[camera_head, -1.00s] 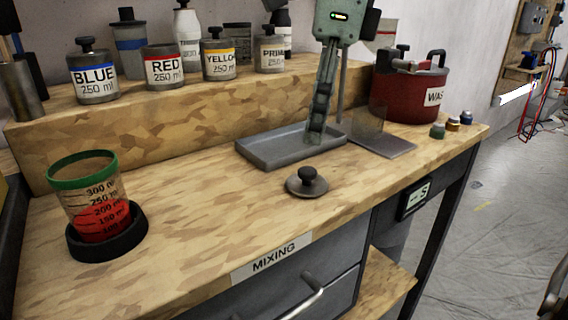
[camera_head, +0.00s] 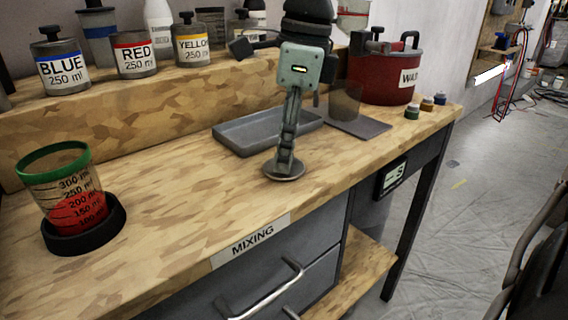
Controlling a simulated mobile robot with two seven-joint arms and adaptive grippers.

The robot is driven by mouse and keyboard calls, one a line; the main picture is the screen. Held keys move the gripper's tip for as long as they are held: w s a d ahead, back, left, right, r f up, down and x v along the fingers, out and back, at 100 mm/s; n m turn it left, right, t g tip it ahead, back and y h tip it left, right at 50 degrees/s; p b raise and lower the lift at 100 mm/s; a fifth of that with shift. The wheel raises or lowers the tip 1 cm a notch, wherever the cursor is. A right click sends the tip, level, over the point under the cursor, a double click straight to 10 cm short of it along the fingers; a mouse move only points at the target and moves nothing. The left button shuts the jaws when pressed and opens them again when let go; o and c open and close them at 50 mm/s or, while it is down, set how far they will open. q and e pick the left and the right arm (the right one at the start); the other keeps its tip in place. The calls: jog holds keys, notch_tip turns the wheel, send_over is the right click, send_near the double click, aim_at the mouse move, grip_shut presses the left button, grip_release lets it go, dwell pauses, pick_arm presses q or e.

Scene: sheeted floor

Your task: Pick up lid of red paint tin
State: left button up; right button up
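The round grey lid (camera_head: 284,175) lies flat on the wooden bench top, in front of the grey tray. It matches the lids on the neighbouring tins. The red paint tin (camera_head: 135,60) stands on the raised shelf at the back left, with no lid knob on top. My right gripper (camera_head: 284,160) points down with its fingertips at the middle of the lid, hiding the knob. Its fingers are seen edge-on, so I cannot tell whether they are closed on the knob. My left gripper is not in view.
A blue tin (camera_head: 64,70) and a yellow tin (camera_head: 192,45) flank the red one. The tray (camera_head: 245,146) lies just behind the lid. A red waste pot (camera_head: 383,80) stands at the right. A measuring cup (camera_head: 50,185) with red liquid sits in a black ring at the left.

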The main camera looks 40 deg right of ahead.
jog(key=c, duration=0.7)
jog(key=shift+r, duration=0.15)
